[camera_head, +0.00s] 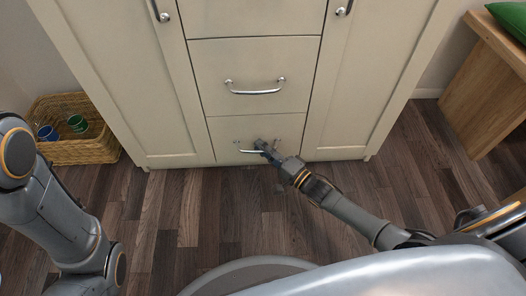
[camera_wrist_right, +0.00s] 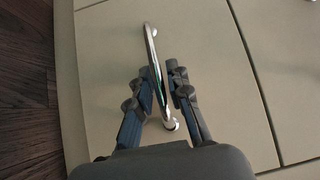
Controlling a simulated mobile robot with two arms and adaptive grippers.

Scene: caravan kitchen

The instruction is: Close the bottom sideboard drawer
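The cream sideboard's bottom drawer (camera_head: 226,132) is at the lower middle of the head view. Its front looks about level with the fronts around it; any small gap is too fine to tell. Its metal bar handle (camera_wrist_right: 152,50) runs between the fingers of my right gripper (camera_wrist_right: 160,84) in the right wrist view. The fingers stand apart, with a visible gap between them, and do not look clamped on the bar. In the head view my right gripper (camera_head: 264,147) is at the handle and covers part of it. My left gripper is out of view; only its arm shows at left.
The middle drawer (camera_head: 212,70) above is shut, with cupboard doors (camera_head: 120,85) on both sides. A wicker basket (camera_head: 88,152) with cups stands on the floor at left. A wooden bench (camera_head: 484,95) stands at right. The dark wood floor (camera_head: 165,215) in front is clear.

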